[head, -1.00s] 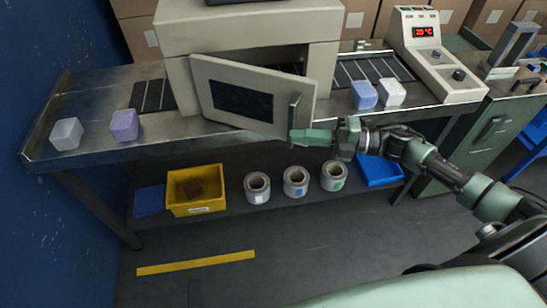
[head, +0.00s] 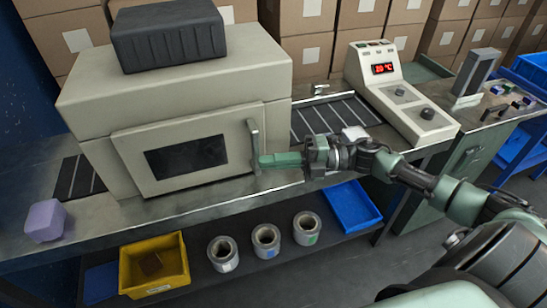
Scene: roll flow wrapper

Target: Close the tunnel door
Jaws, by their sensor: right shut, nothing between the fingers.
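The tunnel (head: 90,110) is a beige box on the metal bench. Its door (head: 130,155), a beige panel with a dark window (head: 187,157), lies flat or nearly flat against the tunnel front. I cannot tell if a thin gap remains. The upright grey handle (head: 254,143) is at the door's right edge. My right gripper (head: 265,160) is shut and empty, its green fingertips at the lower handle, touching or very close to the door. My left gripper is not in view.
A purple block (head: 45,221) sits on the bench at left. A control panel (head: 405,100) with a red display stands right of the tunnel. A pale block (head: 354,133) is partly hidden behind my right arm.

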